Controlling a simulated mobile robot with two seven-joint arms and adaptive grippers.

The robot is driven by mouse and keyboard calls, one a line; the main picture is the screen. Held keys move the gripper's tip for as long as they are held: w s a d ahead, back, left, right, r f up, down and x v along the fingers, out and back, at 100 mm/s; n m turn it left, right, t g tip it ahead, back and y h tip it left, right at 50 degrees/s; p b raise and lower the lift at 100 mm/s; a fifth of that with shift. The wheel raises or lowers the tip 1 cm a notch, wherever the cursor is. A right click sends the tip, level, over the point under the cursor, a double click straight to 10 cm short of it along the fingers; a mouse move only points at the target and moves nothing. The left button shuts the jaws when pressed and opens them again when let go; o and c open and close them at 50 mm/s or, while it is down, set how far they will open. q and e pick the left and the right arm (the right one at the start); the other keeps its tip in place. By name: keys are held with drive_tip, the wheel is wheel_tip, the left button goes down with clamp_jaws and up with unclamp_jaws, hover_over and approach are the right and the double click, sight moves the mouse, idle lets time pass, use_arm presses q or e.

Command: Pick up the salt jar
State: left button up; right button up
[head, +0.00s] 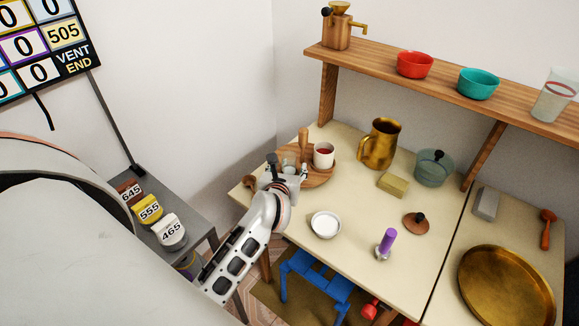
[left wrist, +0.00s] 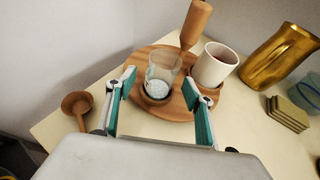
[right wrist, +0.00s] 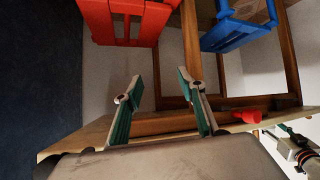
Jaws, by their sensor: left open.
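The salt jar (left wrist: 160,76), a clear glass with pale contents at the bottom, stands upright in the round wooden tray (left wrist: 147,53). In the left wrist view it is just ahead of my left gripper (left wrist: 160,92), between the lines of its fingers. The left gripper is open and empty. In the head view this gripper (head: 283,176) is at the near edge of the tray (head: 318,179) and partly hides the jar. My right gripper (right wrist: 160,86) shows only in the right wrist view, open and empty, low by a table edge.
A white cup (left wrist: 214,65) with red contents and a wooden-handled tool (left wrist: 195,22) stand close to the jar. A wooden spoon (left wrist: 77,104) lies to the left. A brass pitcher (head: 380,144) and a white bowl (head: 325,224) are on the table (head: 345,252). A blue stool (head: 318,278) stands below.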

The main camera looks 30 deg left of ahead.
use_arm(q)
drive_tip(key=shift+x, duration=1.05)
drive_tip(key=c, duration=1.2)
drive_tip(key=shift+c, duration=0.2)
wheel_tip(320, 180, up, 20)
drive_tip(key=p, duration=0.3)
